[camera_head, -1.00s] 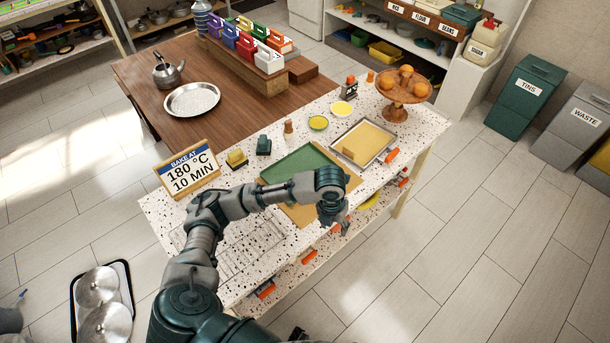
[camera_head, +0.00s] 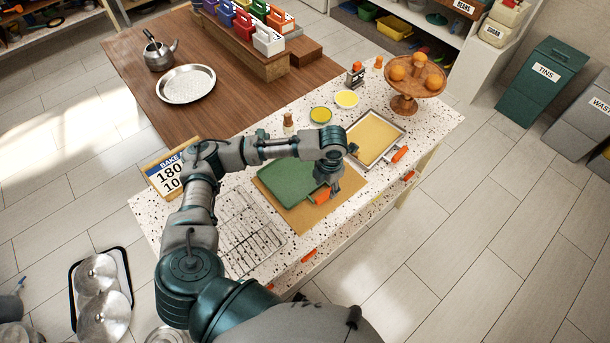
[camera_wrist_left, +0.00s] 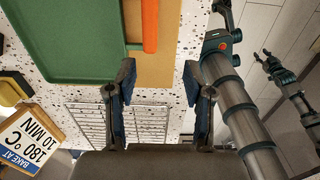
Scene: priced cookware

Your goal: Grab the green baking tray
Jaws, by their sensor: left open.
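The green baking tray (camera_head: 287,182) lies on a brown board (camera_head: 318,210) on the speckled counter. Its orange handle (camera_head: 321,196) points toward the counter's front edge. My left gripper (camera_head: 328,182) is above the handle end of the tray. In the left wrist view, my left gripper (camera_wrist_left: 156,82) is open and empty, with its fingers apart. The orange handle (camera_wrist_left: 150,25) lies ahead, in line with the gap between them. The green tray (camera_wrist_left: 70,40) is to the left there. Other robot parts show at right in that view; whether the right gripper's jaws are open is unclear.
A wire rack (camera_head: 245,235) lies left of the board. A metal tray with a tan sheet (camera_head: 372,138) is to the right, near an orange-topped cake stand (camera_head: 404,100). The baking sign (camera_head: 168,176) stands behind my left arm.

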